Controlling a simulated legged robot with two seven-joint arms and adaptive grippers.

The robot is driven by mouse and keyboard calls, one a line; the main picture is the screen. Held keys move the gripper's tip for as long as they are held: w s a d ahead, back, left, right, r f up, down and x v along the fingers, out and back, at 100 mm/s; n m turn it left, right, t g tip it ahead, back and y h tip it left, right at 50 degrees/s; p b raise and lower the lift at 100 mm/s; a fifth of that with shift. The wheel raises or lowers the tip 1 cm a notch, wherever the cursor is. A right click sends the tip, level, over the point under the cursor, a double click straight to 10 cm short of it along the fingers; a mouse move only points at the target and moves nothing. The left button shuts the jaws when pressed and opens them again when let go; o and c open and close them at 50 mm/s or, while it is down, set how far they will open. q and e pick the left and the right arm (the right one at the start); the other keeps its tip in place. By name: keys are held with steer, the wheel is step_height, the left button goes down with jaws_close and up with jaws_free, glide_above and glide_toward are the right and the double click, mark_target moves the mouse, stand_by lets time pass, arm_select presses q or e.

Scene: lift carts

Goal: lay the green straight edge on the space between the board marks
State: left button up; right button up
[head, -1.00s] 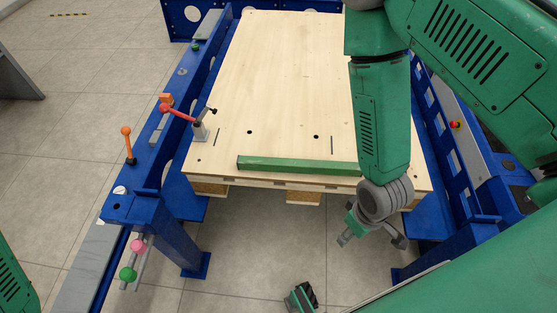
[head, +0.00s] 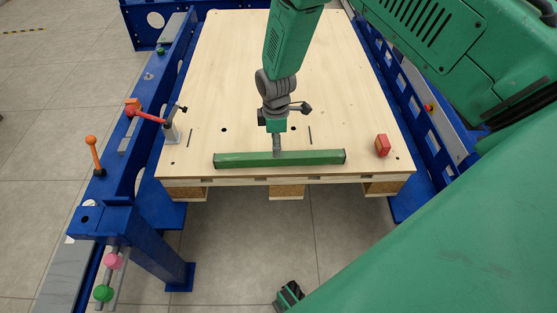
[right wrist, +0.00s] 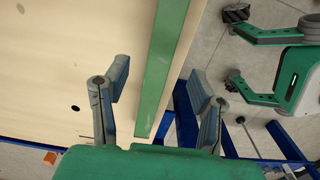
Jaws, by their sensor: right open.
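The green straight edge (head: 240,160) lies along the near edge of the wooden board (head: 245,70). Two short dark marks show on the board, a left mark (head: 190,138) and a right mark (head: 310,135). The straight edge is nearer the front than both and extends past the right one. My right gripper (head: 276,150) is over the middle of the straight edge. In the right wrist view its open fingers (right wrist: 158,75) are on either side of the straight edge (right wrist: 160,70); I cannot tell whether they touch it. My left gripper is not in view.
A red block (head: 382,146) sits at the board's right front. A red-handled clamp (head: 150,118) stands at the left edge. Blue frame rails (head: 125,170) flank the board. Two dark holes lie between the marks. The board's middle and back are clear except under my arm.

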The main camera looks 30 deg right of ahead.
mark_target(280, 159)
steer(key=shift+f, duration=0.4)
steer(key=shift+d+f, duration=0.25)
steer(key=shift+f, duration=0.2)
steer(key=f, duration=0.1)
steer(key=f+b, duration=0.2)
steer(key=f, duration=0.1)
steer(key=shift+s+d, duration=0.3)
steer(key=shift+s, duration=0.05)
steer(key=shift+w+a+f, duration=0.1)
steer(key=shift+f, duration=0.3)
steer(key=shift+r, duration=0.15)
steer(key=shift+c, duration=0.8)
jaws_close()
